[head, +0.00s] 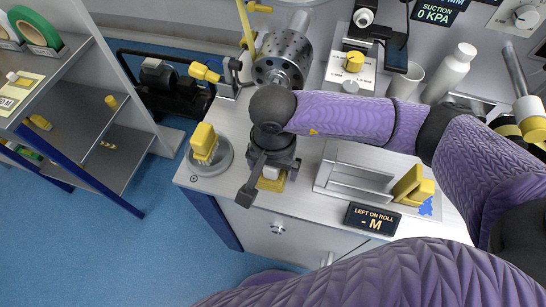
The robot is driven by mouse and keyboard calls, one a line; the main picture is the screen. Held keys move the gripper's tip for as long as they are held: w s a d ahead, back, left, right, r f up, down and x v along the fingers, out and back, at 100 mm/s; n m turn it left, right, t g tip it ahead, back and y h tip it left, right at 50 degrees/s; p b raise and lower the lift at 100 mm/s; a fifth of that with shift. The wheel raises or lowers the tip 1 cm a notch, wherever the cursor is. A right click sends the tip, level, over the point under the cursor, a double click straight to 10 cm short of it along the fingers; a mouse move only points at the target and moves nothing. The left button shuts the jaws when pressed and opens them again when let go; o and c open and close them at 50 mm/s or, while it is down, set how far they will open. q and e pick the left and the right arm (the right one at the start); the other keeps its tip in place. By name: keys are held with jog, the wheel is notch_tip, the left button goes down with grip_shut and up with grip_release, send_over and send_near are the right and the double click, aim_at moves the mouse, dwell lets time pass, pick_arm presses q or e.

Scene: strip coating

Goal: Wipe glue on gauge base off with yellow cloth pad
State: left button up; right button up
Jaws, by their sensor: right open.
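My right gripper (270,178) comes in from the right and points down over the front left of the worktop. Its dark fingers are apart. A yellow block with a pale top (270,183), which may be the cloth pad, sits low between or just beneath them, partly hidden. I cannot tell whether the fingers touch it. The gauge (350,75) with a yellow knob stands at the back, its base marked in MM. I cannot make out glue on it. My left gripper is not in view.
A yellow brush-like piece (203,143) stands on a round metal dish (211,160) at the left corner. A metal tray (345,187), a yellow piece (412,186) and a blue patch (428,207) are at right. A metal roller (285,58), cup (405,82) and white bottle (450,72) stand behind.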

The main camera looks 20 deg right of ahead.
jog(key=shift+c, duration=0.4)
jog(key=c, duration=1)
jog(key=o, duration=0.9)
jog(key=shift+c, duration=0.2)
jog(key=shift+r, duration=0.1)
jog(key=shift+r+p, duration=0.9)
jog(key=shift+r, duration=0.3)
